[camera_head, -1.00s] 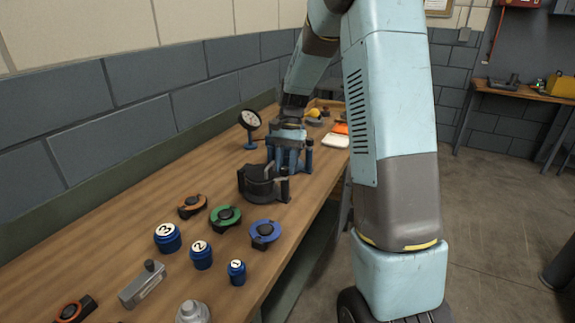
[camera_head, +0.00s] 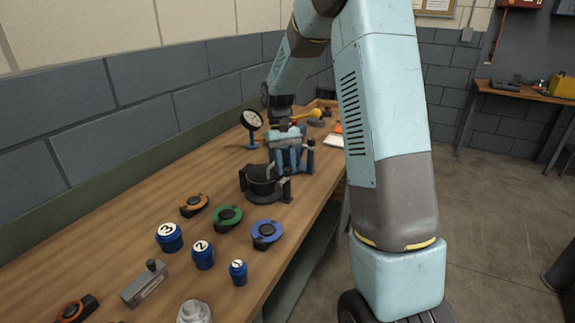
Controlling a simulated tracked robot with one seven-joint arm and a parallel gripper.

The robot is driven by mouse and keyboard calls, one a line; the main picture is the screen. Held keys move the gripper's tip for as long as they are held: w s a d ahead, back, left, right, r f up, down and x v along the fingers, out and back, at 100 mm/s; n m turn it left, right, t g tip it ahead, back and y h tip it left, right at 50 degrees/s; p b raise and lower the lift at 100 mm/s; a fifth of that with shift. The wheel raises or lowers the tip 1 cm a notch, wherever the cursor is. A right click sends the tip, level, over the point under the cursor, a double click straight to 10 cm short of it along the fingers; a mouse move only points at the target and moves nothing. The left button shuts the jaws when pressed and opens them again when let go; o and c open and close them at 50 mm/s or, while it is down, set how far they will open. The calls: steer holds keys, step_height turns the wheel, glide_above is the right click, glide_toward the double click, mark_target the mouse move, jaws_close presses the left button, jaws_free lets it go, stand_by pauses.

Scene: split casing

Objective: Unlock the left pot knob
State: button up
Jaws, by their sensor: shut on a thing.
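A blue pot-like casing (camera_head: 288,160) stands upright on the wooden bench, with a grey top piece and upright posts around it. A dark knob (camera_head: 310,143) shows on its right post. My gripper (camera_head: 281,131) points down at the top left of the casing, shut on a small part there. The left knob cannot be told apart, as my wrist and the gripper hide that spot. A black open half-casing (camera_head: 263,181) with clamp posts stands just in front of the blue one.
Orange (camera_head: 193,205), green (camera_head: 227,217) and blue (camera_head: 266,233) knobbed discs lie nearer on the bench (camera_head: 110,255), with blue numbered cylinders (camera_head: 203,256) and a grey block (camera_head: 144,284). A round gauge (camera_head: 251,121) stands behind left. A yellow ball (camera_head: 316,113) shows behind the wrist.

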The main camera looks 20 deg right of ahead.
stand_by(0.4)
steer(key=o, duration=1.1)
steer(key=shift+c, duration=0.2)
steer(key=shift+r, duration=0.1)
steer(key=v, duration=1.3)
steer(key=shift+r, duration=0.2)
